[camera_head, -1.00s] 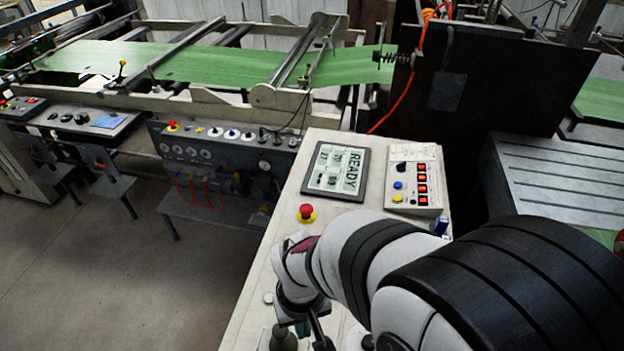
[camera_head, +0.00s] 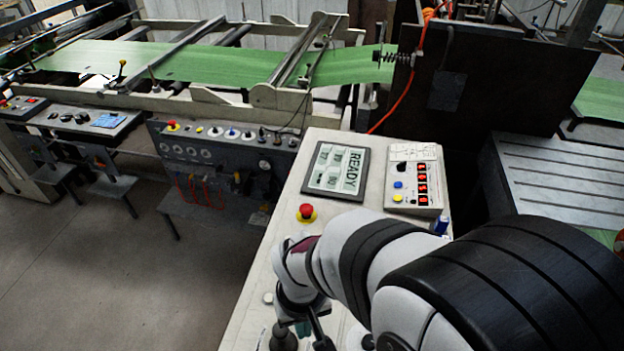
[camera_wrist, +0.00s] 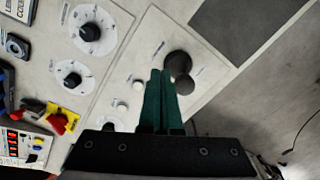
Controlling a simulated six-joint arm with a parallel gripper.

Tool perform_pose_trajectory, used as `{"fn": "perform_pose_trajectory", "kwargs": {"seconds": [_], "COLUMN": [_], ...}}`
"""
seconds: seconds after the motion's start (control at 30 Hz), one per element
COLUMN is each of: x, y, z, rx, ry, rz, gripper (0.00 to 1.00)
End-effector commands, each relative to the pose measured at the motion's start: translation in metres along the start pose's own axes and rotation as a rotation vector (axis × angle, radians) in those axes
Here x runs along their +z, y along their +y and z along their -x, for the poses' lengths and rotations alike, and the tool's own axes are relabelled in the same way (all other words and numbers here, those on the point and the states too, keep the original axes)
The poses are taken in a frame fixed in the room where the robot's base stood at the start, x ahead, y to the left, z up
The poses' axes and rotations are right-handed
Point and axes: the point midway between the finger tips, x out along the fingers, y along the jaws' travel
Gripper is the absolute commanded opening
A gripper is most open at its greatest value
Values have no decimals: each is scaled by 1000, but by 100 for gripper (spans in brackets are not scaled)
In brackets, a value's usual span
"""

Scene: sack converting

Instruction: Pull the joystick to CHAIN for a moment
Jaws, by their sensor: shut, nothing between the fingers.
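The joystick (camera_wrist: 178,64) is a dark knob over a round dark base on the pale panel, seen from above in the wrist view. In the head view a dark grey shape (camera_head: 283,337) at the bottom edge looks like it, partly cut off. My gripper (camera_wrist: 160,74) has green fingers, pressed together and empty. Its tips are right beside the joystick, on its left in the wrist view; I cannot tell whether they touch. The small labels around the joystick, including any CHAIN mark, are too small to read.
The panel also carries two black rotary knobs (camera_wrist: 90,32), small white buttons (camera_wrist: 122,106) and a red emergency stop (camera_head: 306,212) on yellow. Farther back are a READY screen (camera_head: 337,170) and a box with red displays (camera_head: 414,185). Open floor lies left of the console.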

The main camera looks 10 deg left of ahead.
Motion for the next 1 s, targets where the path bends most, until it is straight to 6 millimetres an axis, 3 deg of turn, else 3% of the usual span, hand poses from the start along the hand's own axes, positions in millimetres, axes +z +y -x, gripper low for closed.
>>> {"fn": "perform_pose_trajectory", "kwargs": {"seconds": [0.27, 1.0], "x": [0, 0], "y": [0, 0], "z": [-2, -44], "rx": [0, 0], "ry": [-1, -1], "rz": [0, 0], "gripper": [0, 0]}}
